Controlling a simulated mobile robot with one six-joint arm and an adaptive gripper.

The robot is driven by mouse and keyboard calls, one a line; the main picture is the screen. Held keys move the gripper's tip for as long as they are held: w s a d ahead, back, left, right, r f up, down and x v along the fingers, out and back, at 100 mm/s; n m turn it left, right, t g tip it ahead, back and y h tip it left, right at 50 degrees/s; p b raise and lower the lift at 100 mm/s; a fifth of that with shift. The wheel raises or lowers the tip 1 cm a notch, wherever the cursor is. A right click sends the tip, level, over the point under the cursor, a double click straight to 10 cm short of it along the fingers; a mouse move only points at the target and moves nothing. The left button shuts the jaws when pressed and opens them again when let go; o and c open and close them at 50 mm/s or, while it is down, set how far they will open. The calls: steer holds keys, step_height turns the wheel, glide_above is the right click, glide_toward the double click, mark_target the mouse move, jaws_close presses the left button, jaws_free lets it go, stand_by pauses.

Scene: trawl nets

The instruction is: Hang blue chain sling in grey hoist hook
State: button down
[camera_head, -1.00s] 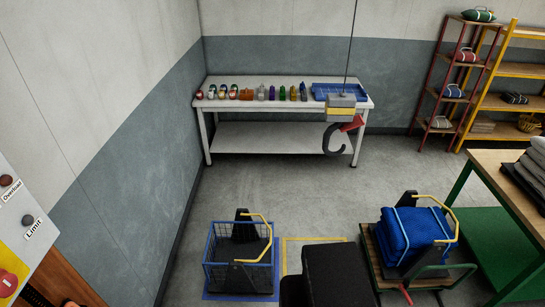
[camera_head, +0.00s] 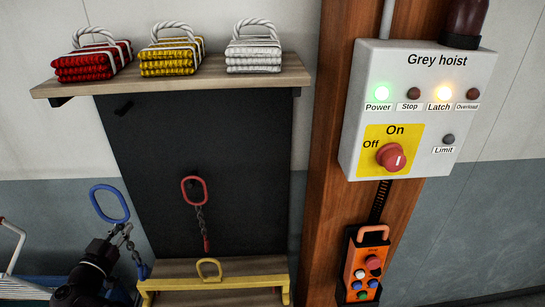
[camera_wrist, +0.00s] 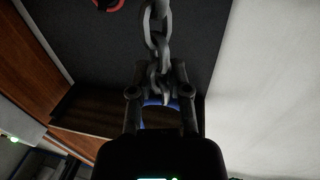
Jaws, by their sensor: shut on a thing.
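The blue chain sling (camera_head: 93,198) shows at the lower left of the head view, its blue oval ring uppermost. Its short grey chain and blue lower end (camera_head: 143,271) hang below. My gripper (camera_head: 122,237) is shut on the chain just under the ring. In the wrist view, grey chain links run between the fingers of my gripper (camera_wrist: 160,97), with a bit of blue (camera_wrist: 155,102) behind them. The sling is clear of the dark board. The grey hoist hook is in neither current view.
A red chain sling (camera_head: 194,190) hangs on the dark board (camera_head: 150,150). Above is a shelf (camera_head: 180,79) with red, yellow and white bundles. Below is a yellow-edged ledge (camera_head: 215,282). The grey hoist box (camera_head: 425,75), with Power and Latch lit, and an orange pendant (camera_head: 367,262) are at right.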

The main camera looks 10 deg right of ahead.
mark_target(125, 242)
steer(key=shift+f+b, duration=1.35)
steer(key=shift+f, duration=0.5)
steer(key=shift+w+d, duration=0.1)
steer(key=shift+d, duration=0.05)
